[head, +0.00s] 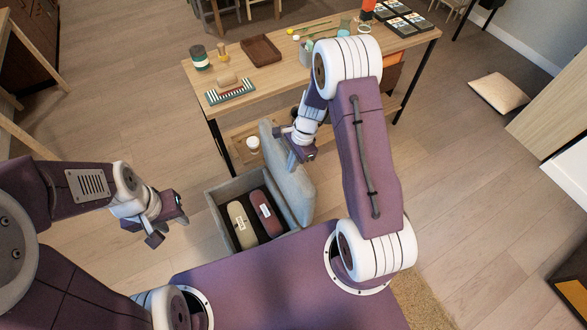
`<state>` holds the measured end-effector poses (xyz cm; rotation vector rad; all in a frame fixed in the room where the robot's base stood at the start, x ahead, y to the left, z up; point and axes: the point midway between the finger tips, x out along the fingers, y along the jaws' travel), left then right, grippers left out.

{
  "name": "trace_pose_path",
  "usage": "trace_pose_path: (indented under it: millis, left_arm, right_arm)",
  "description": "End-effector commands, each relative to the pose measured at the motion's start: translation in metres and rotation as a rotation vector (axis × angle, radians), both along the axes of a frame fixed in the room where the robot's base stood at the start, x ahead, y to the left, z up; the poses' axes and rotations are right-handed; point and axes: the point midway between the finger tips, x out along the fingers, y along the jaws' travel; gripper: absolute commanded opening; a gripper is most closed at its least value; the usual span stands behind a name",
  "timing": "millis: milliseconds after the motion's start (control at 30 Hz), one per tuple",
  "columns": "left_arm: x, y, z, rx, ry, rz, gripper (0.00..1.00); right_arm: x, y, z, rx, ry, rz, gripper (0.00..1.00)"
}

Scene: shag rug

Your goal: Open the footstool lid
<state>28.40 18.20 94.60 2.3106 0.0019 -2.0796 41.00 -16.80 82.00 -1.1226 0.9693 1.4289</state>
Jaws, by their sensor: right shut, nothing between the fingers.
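The grey footstool (222,220) stands on the floor in front of me. Its padded lid (292,186) is raised and stands tilted up along the box's right side, so the inside shows. A beige case (242,226) and a dark red case (265,212) lie inside, side by side. My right gripper (300,158) is shut and empty at the upper part of the lid, overlapping it in view; I cannot tell whether it touches. My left gripper (172,222) is open and empty, left of the footstool and apart from it.
A wooden table (290,78) stands behind the footstool, with a brown tray (260,50), jars and a striped book (231,92) on top. A white cup (253,143) sits on its low shelf. A cushion (499,93) lies at right. The floor left of the footstool is clear.

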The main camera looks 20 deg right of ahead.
Motion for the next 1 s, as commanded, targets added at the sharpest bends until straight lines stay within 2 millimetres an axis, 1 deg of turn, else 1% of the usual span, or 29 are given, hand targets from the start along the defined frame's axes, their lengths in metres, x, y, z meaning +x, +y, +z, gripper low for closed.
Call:
trace_pose_path:
  millis: [67,367,400,467,500,567,600,667,700,767,800,867,900,1000]
  left_arm:
    - [0.0,0.0,0.0,0.0,0.0,0.0,0.36]
    - [0.0,0.0,0.0,0.0,0.0,0.0,0.36]
    - [0.0,0.0,0.0,0.0,0.0,0.0,0.36]
    - [0.0,0.0,0.0,0.0,0.0,0.0,0.36]
    - [0.0,0.0,0.001,0.0,0.0,0.0,0.36]
    - [0.0,0.0,0.0,0.0,0.0,0.0,0.36]
    - [0.0,0.0,0.0,0.0,0.0,0.0,0.36]
    - [0.0,0.0,0.0,0.0,0.0,0.0,0.36]
    - [0.0,0.0,0.0,0.0,0.0,0.0,0.36]
    - [0.0,0.0,0.0,0.0,0.0,0.0,0.36]
    - [0.0,0.0,0.0,0.0,0.0,0.0,0.36]
    - [0.0,0.0,0.0,0.0,0.0,0.0,0.36]
    - [0.0,0.0,0.0,0.0,0.0,0.0,0.36]
    - [0.0,0.0,0.0,0.0,0.0,0.0,0.36]
  right_arm:
    - [0.0,0.0,0.003,0.0,0.0,0.0,0.0]
    - [0.0,0.001,0.003,0.0,0.0,0.002,0.0]
    - [0.002,0.002,0.006,-0.001,-0.009,0.007,0.0]
    - [0.012,0.005,0.02,-0.005,-0.048,0.017,0.0]
    - [0.021,0.009,0.038,-0.009,-0.09,0.029,0.0]
    - [0.02,0.015,0.067,-0.022,-0.143,0.067,0.0]
    - [0.012,0.018,0.087,-0.037,-0.175,0.113,0.0]
    - [-0.006,0.02,0.11,-0.071,-0.222,0.234,0.0]
    - [-0.021,0.02,0.121,-0.097,-0.25,0.335,0.0]
    - [-0.044,0.018,0.134,-0.14,-0.286,0.51,0.0]
    - [-0.061,0.015,0.139,-0.17,-0.306,0.639,0.0]
    - [-0.088,0.009,0.14,-0.21,-0.317,0.853,0.0]
    - [-0.103,0.004,0.138,-0.228,-0.311,0.984,0.0]
    - [-0.127,-0.005,0.126,-0.231,-0.277,1.225,0.0]
